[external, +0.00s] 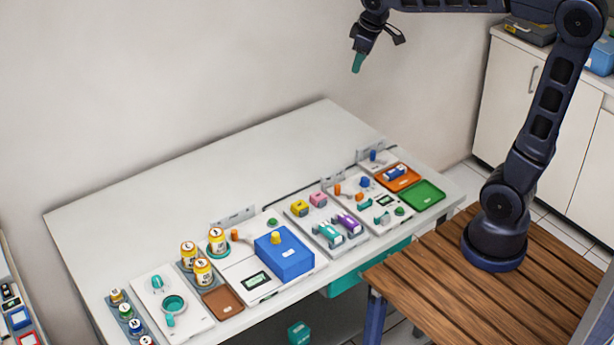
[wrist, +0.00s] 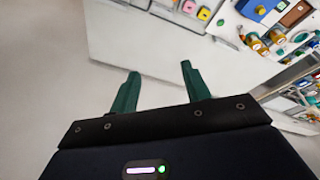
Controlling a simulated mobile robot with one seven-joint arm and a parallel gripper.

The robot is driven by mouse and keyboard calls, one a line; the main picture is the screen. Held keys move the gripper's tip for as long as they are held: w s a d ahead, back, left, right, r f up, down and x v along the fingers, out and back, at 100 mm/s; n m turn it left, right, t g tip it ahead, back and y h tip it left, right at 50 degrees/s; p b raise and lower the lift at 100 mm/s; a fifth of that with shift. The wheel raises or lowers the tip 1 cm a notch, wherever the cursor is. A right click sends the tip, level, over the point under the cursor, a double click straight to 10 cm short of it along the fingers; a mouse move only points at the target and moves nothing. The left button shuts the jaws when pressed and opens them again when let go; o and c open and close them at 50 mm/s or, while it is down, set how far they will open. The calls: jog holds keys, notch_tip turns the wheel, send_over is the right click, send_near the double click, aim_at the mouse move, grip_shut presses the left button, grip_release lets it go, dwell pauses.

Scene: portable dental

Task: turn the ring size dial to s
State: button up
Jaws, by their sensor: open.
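My gripper (external: 358,62) is high above the back of the table in the external view, far from everything on it. In the wrist view its two green fingers (wrist: 160,82) are apart with nothing between them. A white panel (external: 190,327) at the front left of the table carries a small teal knob (external: 157,283) and a teal ring with a handle (external: 174,304). Which part is the ring size dial, and any size letters or its setting, are too small to tell.
A blue box (external: 284,260) with a yellow knob (external: 276,238) stands mid-table, and in the wrist view (wrist: 257,8). Yellow-labelled jars (external: 203,272) stand left of it. Orange (external: 405,181) and green (external: 424,195) trays lie at the right. The table's back half (external: 200,190) is clear.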

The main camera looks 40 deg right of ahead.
jog(key=w+a+f+n+g, duration=0.1)
jog(key=w+a+f+n, duration=0.25)
jog(key=a, duration=0.75)
jog(key=w+a+f+n, duration=0.25)
jog(key=w+a, duration=0.25)
jog(key=a, duration=0.7)
jog(key=w+a+f+n+g, duration=0.1)
jog(key=w+a+f+n, duration=0.2)
jog(key=a, duration=0.8)
jog(key=n+g, duration=0.1)
jog(key=n, duration=0.4)
send_over(156, 278)
notch_tip(156, 278, down, 25)
notch_tip(156, 278, down, 10)
jog(key=shift+f, duration=0.2)
jog(key=shift+c, duration=0.2)
jog(key=c, duration=0.9)
